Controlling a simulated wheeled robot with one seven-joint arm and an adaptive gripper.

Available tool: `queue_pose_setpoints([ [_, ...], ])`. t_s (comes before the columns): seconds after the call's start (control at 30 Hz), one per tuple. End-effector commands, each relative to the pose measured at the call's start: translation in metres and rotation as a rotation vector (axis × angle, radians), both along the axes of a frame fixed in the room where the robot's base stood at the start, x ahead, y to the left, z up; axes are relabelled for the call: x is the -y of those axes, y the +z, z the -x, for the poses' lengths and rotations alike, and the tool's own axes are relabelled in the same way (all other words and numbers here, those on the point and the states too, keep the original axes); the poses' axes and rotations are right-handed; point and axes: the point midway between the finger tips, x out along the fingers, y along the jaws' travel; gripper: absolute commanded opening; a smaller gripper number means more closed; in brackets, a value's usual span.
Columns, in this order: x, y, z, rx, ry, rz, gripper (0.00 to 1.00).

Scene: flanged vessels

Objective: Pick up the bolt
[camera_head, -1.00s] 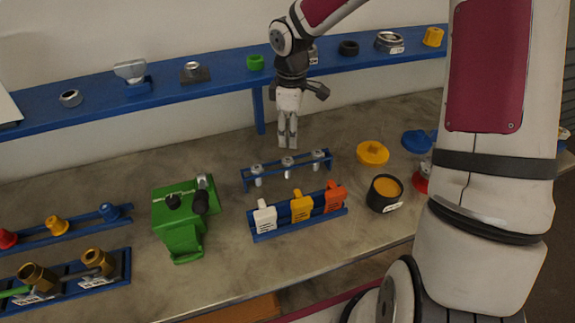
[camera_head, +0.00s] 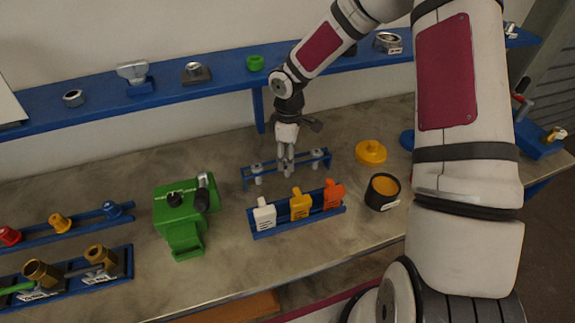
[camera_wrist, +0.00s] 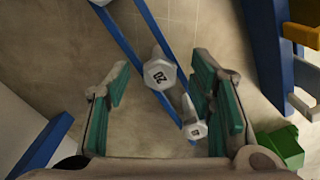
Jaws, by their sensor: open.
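Silver hex-headed bolts hang in a narrow blue rack (camera_head: 245,181) on the bench. One bolt (camera_head: 257,168) is at the rack's left end and another bolt (camera_head: 316,156) at its right end. My gripper (camera_head: 285,168) is open, pointing down at the middle of the rack and mostly hiding the middle bolt there. In the wrist view, a bolt head marked 20 (camera_wrist: 159,74) lies between my open green-padded fingers, with visible gaps on both sides. A second marked bolt (camera_wrist: 194,130) is lower, near the right finger. A third is cut off at the top edge.
A blue rack with white, yellow and orange tags (camera_head: 300,207) stands just in front. A green vise (camera_head: 183,220) is to the left; a black cup (camera_head: 382,191) and a yellow flanged part (camera_head: 370,152) are to the right. A blue shelf (camera_head: 220,80) runs behind.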

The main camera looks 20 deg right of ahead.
Motion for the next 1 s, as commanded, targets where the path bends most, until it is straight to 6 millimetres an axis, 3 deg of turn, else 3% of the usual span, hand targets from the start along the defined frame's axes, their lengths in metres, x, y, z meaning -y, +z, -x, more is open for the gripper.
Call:
queue_pose_setpoints([
  [0.07,0.0,0.0,0.0,0.0,0.0,0.0,0.49],
  [0.3,0.0,0.0,0.0,0.0,0.0,0.0,0.0],
  [0.67,0.0,0.005,-0.001,0.003,0.0,0.001,0.0],
  [1.0,0.001,0.064,-0.002,0.006,-0.002,0.002,0.0],
])
